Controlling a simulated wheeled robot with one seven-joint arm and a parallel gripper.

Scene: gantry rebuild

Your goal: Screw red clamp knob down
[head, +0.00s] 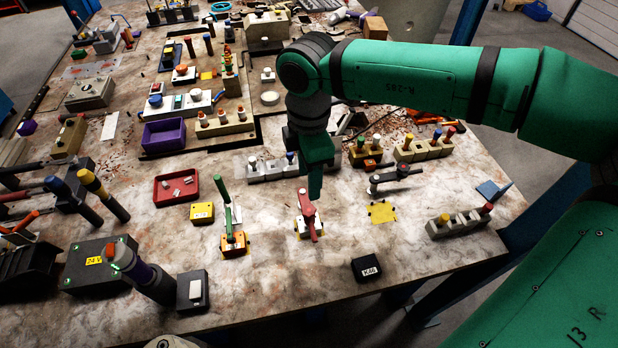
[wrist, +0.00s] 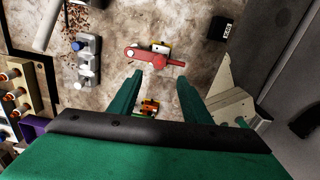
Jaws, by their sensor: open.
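The red clamp (head: 305,222) stands on the table on a small yellow and white base. It has a red arm, a round red knob (wrist: 159,61) near its middle and a pale tip at one end. My gripper (head: 315,192) is over the table just behind and above the clamp in the head view. In the wrist view my gripper (wrist: 160,78) is open, its two green fingers apart with nothing held between them. The red clamp lies beyond the fingertips there, apart from them as far as I can tell.
A green-handled clamp (head: 234,240) on an orange base stands to the left. A yellow plate (head: 382,212) lies to the right. A black labelled box (head: 366,269) sits in front. A grey block with knobs (head: 268,170) is behind. The table around the red clamp is mostly bare.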

